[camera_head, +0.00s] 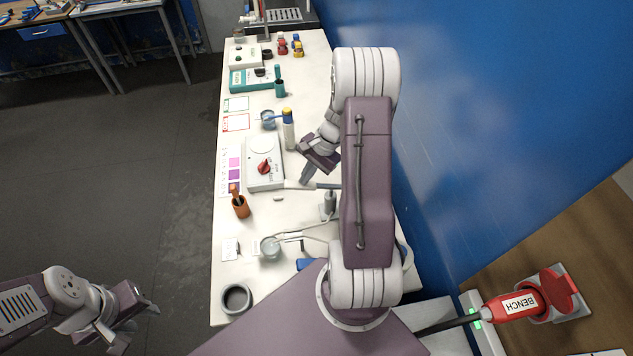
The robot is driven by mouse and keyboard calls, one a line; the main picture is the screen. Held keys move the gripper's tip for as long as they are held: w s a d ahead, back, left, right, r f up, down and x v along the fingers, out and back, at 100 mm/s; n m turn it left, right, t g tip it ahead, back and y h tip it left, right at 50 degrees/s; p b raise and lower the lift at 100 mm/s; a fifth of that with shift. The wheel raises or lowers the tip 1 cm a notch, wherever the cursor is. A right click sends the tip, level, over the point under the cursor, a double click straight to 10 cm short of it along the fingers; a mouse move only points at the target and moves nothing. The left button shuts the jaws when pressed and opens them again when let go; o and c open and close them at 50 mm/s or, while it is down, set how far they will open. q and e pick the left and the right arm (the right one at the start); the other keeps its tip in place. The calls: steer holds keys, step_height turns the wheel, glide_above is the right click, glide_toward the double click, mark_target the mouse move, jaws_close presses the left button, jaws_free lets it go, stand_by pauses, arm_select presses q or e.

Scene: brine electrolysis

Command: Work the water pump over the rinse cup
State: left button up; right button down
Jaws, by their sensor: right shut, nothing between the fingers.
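What looks like the water pump is an upright pale bottle (289,136) with a yellow top and a blue spout reaching left. The spout ends over or at a small clear cup (268,124), likely the rinse cup; whether they touch is unclear. My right gripper (306,177) is shut and empty. It hangs over the bench, nearer me than the bottle and a little to its right, apart from it. My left gripper (139,328) looks open and empty, over the floor left of the bench.
On the white bench (285,215) stand a white device (265,177) with a red knob, an orange holder (241,209), a glass beaker (269,250) with wires, a grey bowl (236,299) and a teal box (245,84). A blue wall (500,100) bounds the right.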

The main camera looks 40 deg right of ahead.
mark_target(304, 188)
steer(key=b+x, duration=0.2)
steer(key=x, duration=0.1)
steer(key=d+b+x, duration=0.1)
steer(key=b+x, duration=0.1)
steer(key=shift+s+f, duration=0.25)
steer(key=shift+f, duration=0.25)
steer(key=r+p, duration=0.1)
steer(key=r, duration=0.1)
steer(key=r+p, duration=0.4)
steer(key=shift+s+d, duration=0.15)
steer(key=shift+d, duration=0.15)
steer(key=shift+d+r, duration=0.15)
steer(key=shift+r, duration=0.05)
steer(key=shift+s+f, duration=0.1)
steer(key=shift+f, duration=0.1)
steer(key=p+v, duration=0.5)
steer(key=v, duration=0.1)
